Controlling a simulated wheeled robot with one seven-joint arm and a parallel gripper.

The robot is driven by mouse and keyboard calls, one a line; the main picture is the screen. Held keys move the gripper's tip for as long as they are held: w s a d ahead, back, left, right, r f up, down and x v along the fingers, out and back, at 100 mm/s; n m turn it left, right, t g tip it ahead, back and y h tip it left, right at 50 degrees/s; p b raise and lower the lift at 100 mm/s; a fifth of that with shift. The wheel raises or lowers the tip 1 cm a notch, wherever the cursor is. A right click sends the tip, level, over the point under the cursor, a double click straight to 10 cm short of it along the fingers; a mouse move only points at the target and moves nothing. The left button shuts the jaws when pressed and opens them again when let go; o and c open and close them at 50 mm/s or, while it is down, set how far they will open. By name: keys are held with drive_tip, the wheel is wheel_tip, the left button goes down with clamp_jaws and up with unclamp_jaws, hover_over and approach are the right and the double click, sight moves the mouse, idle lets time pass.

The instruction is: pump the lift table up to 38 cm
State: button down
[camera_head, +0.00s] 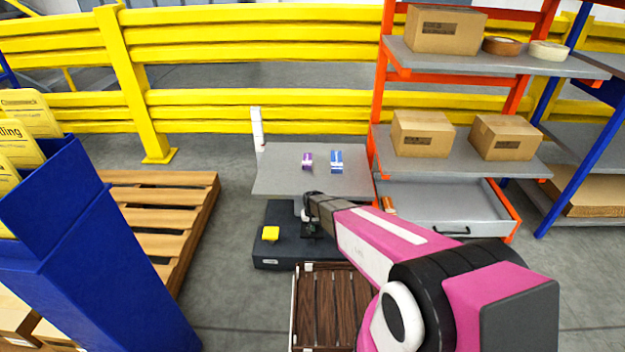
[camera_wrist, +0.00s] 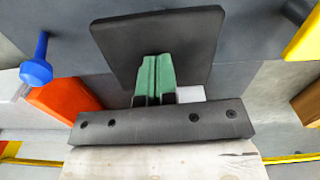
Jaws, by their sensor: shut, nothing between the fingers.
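The lift table has a grey platform (camera_head: 280,180), raised above a dark base (camera_head: 272,252). An upright white scale (camera_head: 257,128) stands at its back left corner; its marks are too small to read. A yellow block (camera_head: 270,233) is on the base's left part; a yellow piece also shows at the wrist view's upper right (camera_wrist: 305,38). My gripper (camera_head: 309,228) is low over the base, in front of the platform. In the wrist view its green fingers (camera_wrist: 154,62) are shut and empty, over a dark square plate (camera_wrist: 195,40). I cannot tell whether they touch it.
A purple item (camera_head: 307,160) and a blue box (camera_head: 337,161) lie on the platform. A brown slatted crate (camera_head: 326,300) stands in front of the base. A wooden pallet (camera_head: 165,217) is left; an orange rack (camera_head: 380,100) with an open drawer (camera_head: 440,212) is right.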

drive_tip(key=shift+f, duration=3.2)
drive_tip(key=shift+r, duration=4.55)
drive_tip(key=shift+r, duration=0.1)
wheel_tip(320, 180, up, 6)
drive_tip(key=shift+f, duration=0.1)
